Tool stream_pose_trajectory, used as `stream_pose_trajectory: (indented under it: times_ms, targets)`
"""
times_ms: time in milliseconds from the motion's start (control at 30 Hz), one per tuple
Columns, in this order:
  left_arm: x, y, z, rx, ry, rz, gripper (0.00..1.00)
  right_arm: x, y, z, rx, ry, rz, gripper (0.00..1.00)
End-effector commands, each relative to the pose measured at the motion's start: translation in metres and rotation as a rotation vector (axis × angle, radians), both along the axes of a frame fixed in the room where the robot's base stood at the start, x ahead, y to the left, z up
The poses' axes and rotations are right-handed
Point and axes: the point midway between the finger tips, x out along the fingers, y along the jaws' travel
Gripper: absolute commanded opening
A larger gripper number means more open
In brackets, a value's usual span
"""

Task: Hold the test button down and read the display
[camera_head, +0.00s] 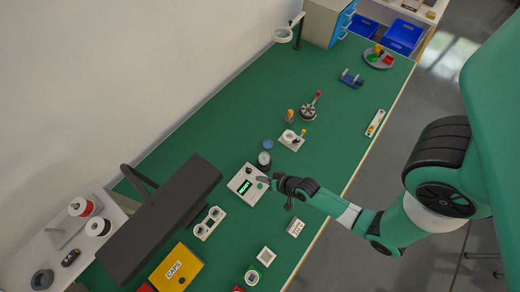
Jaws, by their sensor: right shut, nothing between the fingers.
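The tester is a small pale box (240,194) on the green bench, near the middle of the view. Its dark display (244,187) shows green characters too small to read. A green button (260,185) shows on its right side, close to my fingertips. My right gripper (267,181) is shut and empty, with its tips at the tester's right edge. I cannot tell whether they touch or press the button. My left gripper is not in view.
A large dark monitor-like panel (160,218) stands left of the tester. A white two-hole holder (208,223) and a yellow CAPS box (177,270) lie in front. Small fixtures (292,140) stand behind. The bench (215,135) is clear at the back left.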

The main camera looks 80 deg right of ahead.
Motion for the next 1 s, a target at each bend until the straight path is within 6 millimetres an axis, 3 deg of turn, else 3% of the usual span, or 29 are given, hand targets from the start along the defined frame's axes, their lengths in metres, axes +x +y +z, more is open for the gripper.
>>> stream_pose_trajectory:
  times_ms: [500,700,1000]
  targets:
    - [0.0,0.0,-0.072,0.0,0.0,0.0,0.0,0.0,0.0,-0.073,0.0,0.0,0.0,0.0]
    - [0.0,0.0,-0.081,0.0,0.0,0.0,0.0,0.0,0.0,-0.084,0.0,-0.001,0.001,0.0]
    - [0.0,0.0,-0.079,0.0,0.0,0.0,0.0,0.0,0.0,-0.083,0.0,-0.001,0.001,0.0]
